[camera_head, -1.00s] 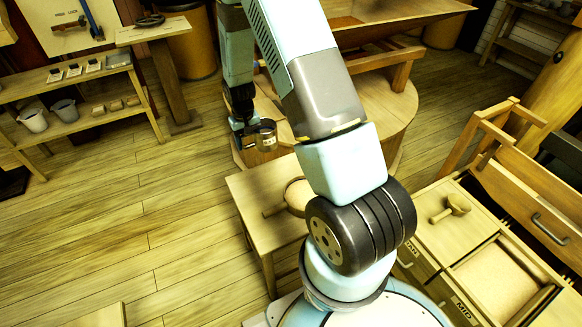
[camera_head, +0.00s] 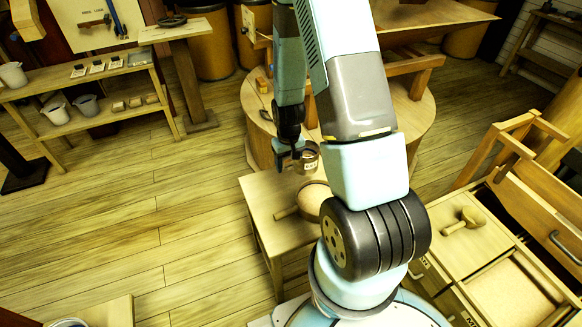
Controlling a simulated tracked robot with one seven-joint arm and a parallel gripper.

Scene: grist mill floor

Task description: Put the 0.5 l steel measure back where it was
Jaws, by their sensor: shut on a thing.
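The steel measure (camera_head: 308,159) is a small metal cup, held out at the end of my arm. My gripper (camera_head: 297,158) is shut on it, at the cup's left side as seen. The cup appears upright, over or just behind the far edge of the small wooden table (camera_head: 262,204). I cannot tell its exact height or whether it touches anything. My own arm hides part of the table and what lies behind it. Any marking on the cup is too small to read.
A round wooden scoop or sieve with a handle (camera_head: 312,200) lies on the small table. The round millstone casing (camera_head: 262,108) stands behind. A shelf (camera_head: 82,128) with pails (camera_head: 87,105) is at left. Drawers (camera_head: 470,245) with a mallet (camera_head: 464,220) are at right. Open floor lies left.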

